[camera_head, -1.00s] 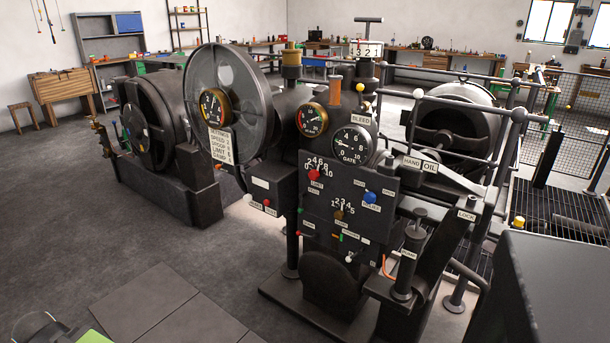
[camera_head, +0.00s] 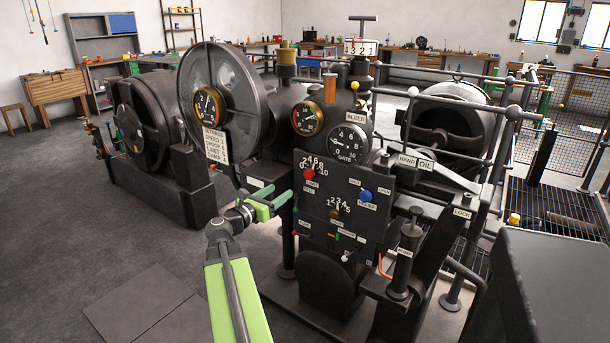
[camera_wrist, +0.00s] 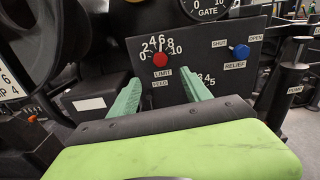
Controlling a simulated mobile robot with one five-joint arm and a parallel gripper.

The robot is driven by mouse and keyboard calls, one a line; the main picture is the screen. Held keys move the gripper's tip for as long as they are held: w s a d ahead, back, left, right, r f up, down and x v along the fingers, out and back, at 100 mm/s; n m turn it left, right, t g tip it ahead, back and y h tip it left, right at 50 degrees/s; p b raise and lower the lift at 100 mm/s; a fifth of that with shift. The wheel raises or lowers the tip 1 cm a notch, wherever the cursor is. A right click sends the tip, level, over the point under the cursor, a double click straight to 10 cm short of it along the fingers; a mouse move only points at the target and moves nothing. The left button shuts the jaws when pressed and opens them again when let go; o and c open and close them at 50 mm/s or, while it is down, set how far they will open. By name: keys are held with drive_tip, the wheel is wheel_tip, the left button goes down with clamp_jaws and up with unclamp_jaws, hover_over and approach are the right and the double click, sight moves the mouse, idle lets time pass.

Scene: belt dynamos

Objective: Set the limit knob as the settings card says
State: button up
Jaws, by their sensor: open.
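The red limit knob (camera_head: 309,174) sits at the upper left of the dark control panel, under an arc of numbers from 0 to 10. In the wrist view the knob (camera_wrist: 160,59) is ahead, between the lines of my green fingers; its pointer is too small to read. The settings card (camera_head: 216,145) hangs left of the panel below a gauge. In the wrist view its cut-off edge (camera_wrist: 8,82) shows a 6 on the line above "MP 4". My gripper (camera_head: 281,192) is open and empty, left of and slightly below the knob, apart from it.
A blue relief knob (camera_head: 365,195) is right of the limit knob. A lower dial (camera_head: 336,213) numbered to 5 sits below. A dark box (camera_wrist: 92,98) with a blank label is left of my fingers. A large flywheel (camera_head: 240,100) stands behind. The floor at left is open.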

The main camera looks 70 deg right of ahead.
sight(308, 172)
drive_tip(key=x, duration=1.7)
drive_tip(key=shift+r, duration=0.15)
drive_tip(key=shift+c, duration=0.5)
